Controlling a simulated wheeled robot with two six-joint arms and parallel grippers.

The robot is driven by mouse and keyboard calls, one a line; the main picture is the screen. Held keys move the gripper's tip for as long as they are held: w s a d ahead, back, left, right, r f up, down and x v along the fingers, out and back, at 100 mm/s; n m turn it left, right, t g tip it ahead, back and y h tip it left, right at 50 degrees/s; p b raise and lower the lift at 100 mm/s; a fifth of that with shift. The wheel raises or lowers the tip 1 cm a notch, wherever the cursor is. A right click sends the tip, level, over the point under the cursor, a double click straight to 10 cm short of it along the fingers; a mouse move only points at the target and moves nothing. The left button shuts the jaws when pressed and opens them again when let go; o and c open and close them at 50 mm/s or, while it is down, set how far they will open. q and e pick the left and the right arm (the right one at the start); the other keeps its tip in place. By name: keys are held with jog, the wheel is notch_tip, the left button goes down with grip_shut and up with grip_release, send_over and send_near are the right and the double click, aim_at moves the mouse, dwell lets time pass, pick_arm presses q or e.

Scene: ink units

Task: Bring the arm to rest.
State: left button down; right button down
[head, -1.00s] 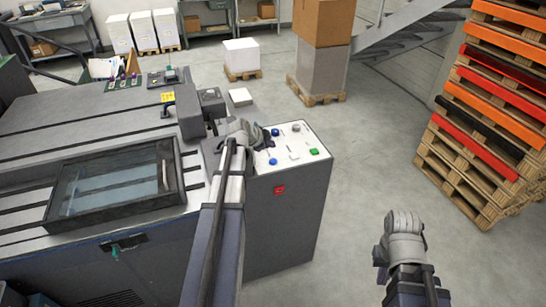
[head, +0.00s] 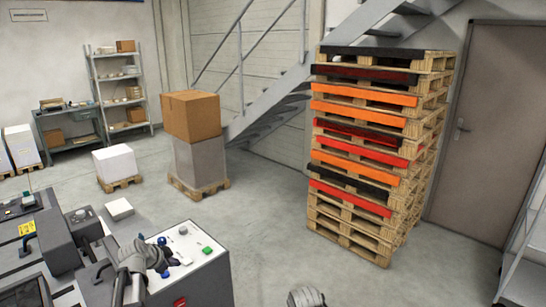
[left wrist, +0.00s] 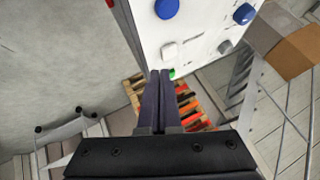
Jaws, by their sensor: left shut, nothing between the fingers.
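The light control panel (head: 205,262) sits on the end of the dark machine cabinet at the lower left of the head view. It has blue buttons, a green button (head: 207,250) and pale switches. My left gripper (head: 165,262) is over the panel's left part in the head view; the grey wrist covers most of it. In the left wrist view its two dark fingers (left wrist: 160,76) lie together, shut and empty, in front of the panel face (left wrist: 195,25). I cannot tell whether they touch it. Only a grey piece of my right arm shows at the bottom edge.
A tall pallet stack (head: 365,150) stands right of centre, beside a grey door (head: 485,130). The floor (head: 265,240) between is clear.

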pick_arm(q)
jog(key=s+d+f+n+g, duration=0.15)
jog(key=s+d, duration=0.25)
jog(key=d, duration=0.4)
jog(key=s+d+f+g, duration=0.1)
jog(key=s+d+g, duration=0.15)
jog(key=d, duration=0.45)
jog(key=s+d+f+n+g, duration=0.1)
jog(key=s+d+f, duration=0.1)
jog(key=s+d, duration=0.45)
jog(key=s+d+n+g+y, duration=0.3)
jog(key=s+d, duration=0.7)
jog(key=s, duration=0.2)
jog(key=shift+s+f, duration=0.3)
jog(key=shift+f, duration=0.05)
